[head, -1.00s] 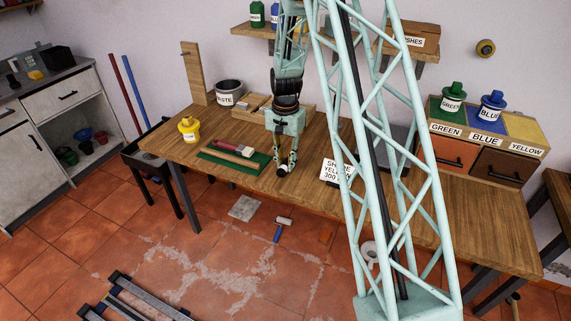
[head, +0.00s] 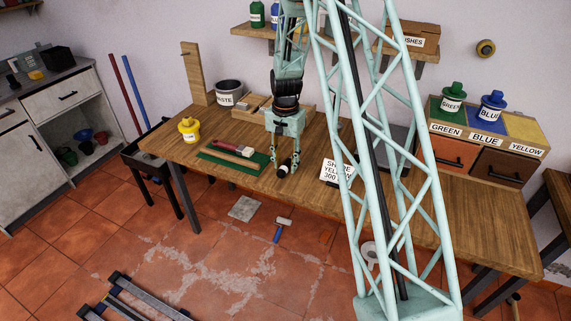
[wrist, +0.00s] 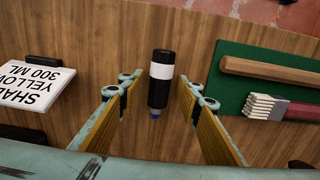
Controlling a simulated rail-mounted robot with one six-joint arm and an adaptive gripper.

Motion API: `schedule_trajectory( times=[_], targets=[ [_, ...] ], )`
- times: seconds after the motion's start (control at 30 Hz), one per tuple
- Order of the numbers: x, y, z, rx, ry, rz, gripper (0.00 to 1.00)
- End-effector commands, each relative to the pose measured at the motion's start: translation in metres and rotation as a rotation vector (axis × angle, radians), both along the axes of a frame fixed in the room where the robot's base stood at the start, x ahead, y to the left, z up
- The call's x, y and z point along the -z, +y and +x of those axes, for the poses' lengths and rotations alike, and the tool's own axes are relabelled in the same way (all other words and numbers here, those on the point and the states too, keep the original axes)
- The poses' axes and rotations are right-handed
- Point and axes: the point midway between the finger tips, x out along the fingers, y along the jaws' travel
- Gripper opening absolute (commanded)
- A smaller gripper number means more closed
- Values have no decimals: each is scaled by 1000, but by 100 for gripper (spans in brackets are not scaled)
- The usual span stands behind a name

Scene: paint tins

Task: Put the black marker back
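The black marker (wrist: 161,92) has a white band and a small blue tip. In the wrist view it is between my gripper's two fingertips, with a gap on each side and its blue tip toward the gripper. My gripper (wrist: 160,88) is open and holds nothing. I cannot tell if the marker lies flat or is slightly tilted.
A green mat (head: 233,157) with a brush and a wooden stick lies to the left on the wooden table (head: 480,215). A white label card (head: 336,171) is to the right. A yellow bottle (head: 189,129) and a waste tub (head: 229,93) stand farther left.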

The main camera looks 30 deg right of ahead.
Motion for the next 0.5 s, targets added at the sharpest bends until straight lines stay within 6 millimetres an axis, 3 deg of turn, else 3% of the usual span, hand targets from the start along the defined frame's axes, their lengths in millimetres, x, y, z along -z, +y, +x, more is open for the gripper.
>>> schedule_trajectory(
  times=[0.27,0.5],
  targets=[
    [-11,0,0,0,-1,0,32],
    [-39,0,0,0,-1,0,32]
  ],
)
